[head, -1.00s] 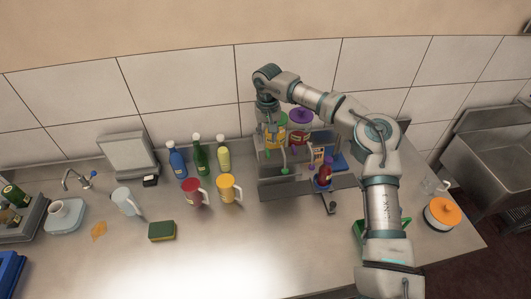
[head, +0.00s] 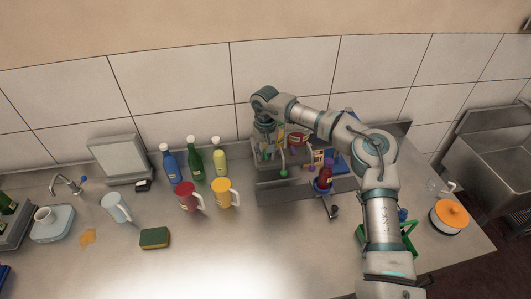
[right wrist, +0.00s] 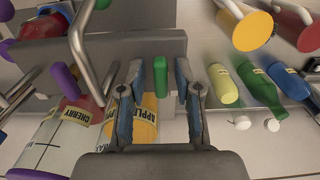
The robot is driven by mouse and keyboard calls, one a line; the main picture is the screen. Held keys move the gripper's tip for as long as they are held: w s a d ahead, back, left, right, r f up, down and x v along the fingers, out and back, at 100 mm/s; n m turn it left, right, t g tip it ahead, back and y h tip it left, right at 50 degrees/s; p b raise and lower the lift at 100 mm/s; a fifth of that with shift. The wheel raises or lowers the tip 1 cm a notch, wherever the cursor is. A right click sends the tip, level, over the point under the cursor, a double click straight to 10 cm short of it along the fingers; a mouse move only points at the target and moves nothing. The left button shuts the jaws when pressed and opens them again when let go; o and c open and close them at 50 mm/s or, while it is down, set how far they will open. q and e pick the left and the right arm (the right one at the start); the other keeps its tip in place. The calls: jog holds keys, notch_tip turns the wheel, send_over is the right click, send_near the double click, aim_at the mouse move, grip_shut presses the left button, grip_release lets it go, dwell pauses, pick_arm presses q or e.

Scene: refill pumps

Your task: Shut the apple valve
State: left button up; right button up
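The apple dispenser, a yellow container (right wrist: 144,118) labelled APPLE, shows in the right wrist view behind my left-hand finger. A green valve handle (right wrist: 180,82) stands between the two fingers of my right gripper (right wrist: 166,72). The fingers are apart, with a visible gap on the left; the handle is closer to the right finger, and I cannot tell if they touch. In the head view my right gripper (head: 270,146) points down at the dispenser stand, and my arm hides much of it. A green spout tip (head: 283,172) shows below it. My left gripper is out of view.
The red cherry container (right wrist: 72,122) stands beside the apple one, with a curved metal spout (right wrist: 78,45) close by. Blue (head: 171,165), green (head: 194,160) and pale yellow bottles (head: 219,158) stand left of the stand. Red (head: 188,198) and yellow mugs (head: 221,194) are in front of them.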

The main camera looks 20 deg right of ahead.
grip_shut()
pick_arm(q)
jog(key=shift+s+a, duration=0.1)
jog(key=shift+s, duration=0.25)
